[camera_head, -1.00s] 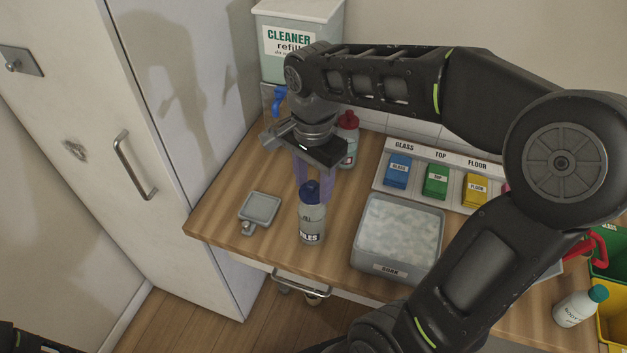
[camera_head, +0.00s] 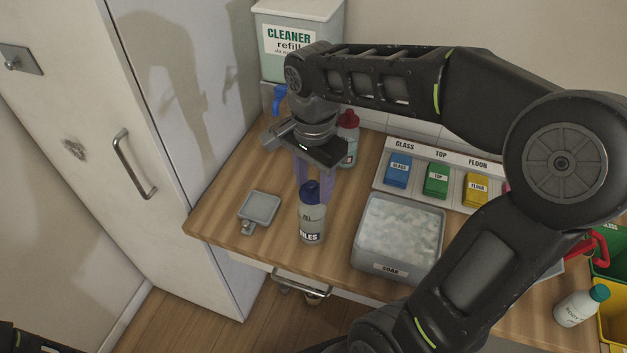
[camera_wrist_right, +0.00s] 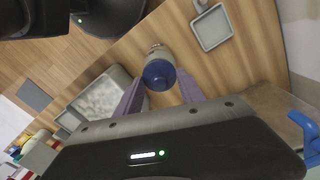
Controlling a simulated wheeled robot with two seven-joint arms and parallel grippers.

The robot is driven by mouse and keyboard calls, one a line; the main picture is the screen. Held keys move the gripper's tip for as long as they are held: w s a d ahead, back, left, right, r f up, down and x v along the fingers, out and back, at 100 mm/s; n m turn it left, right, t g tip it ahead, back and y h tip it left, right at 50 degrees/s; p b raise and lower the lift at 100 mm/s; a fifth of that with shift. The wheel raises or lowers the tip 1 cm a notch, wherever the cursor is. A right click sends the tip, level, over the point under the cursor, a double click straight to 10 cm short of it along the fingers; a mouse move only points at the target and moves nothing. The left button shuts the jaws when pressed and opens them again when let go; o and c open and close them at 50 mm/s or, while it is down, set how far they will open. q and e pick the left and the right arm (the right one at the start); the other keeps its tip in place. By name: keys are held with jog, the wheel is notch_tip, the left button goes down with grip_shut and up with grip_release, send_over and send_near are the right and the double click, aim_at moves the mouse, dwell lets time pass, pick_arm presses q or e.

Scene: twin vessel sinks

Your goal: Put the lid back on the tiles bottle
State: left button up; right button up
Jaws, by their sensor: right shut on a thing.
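The tiles bottle (camera_head: 312,222), grey with a dark "TILES" label, stands upright near the front edge of the wooden counter. The dark blue lid (camera_head: 310,192) is at the bottle's mouth, in line with it; I cannot tell whether it is fully seated. My right gripper (camera_head: 312,182) points down from behind and is shut on the lid. In the right wrist view the lid (camera_wrist_right: 159,74) sits between the two purple fingertips, with the bottle (camera_wrist_right: 157,54) beyond it. My left gripper is not in view.
A small grey tray (camera_head: 260,208) lies left of the bottle. A grey soak tub (camera_head: 386,267) stands close on the right. A red-capped bottle (camera_head: 349,150) is behind the gripper, near the cleaner refill container (camera_head: 290,70). Colored blocks (camera_head: 436,181) stand in a rack behind the tub.

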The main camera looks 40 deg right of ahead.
dwell(0.8)
jog(key=o, duration=1.4)
jog(key=o, duration=0.5)
jog(key=shift+c, duration=0.2)
jog(key=shift+r, duration=0.15)
jog(key=shift+r+p, duration=2.7)
jog(key=shift+r, duration=0.7)
grip_shut()
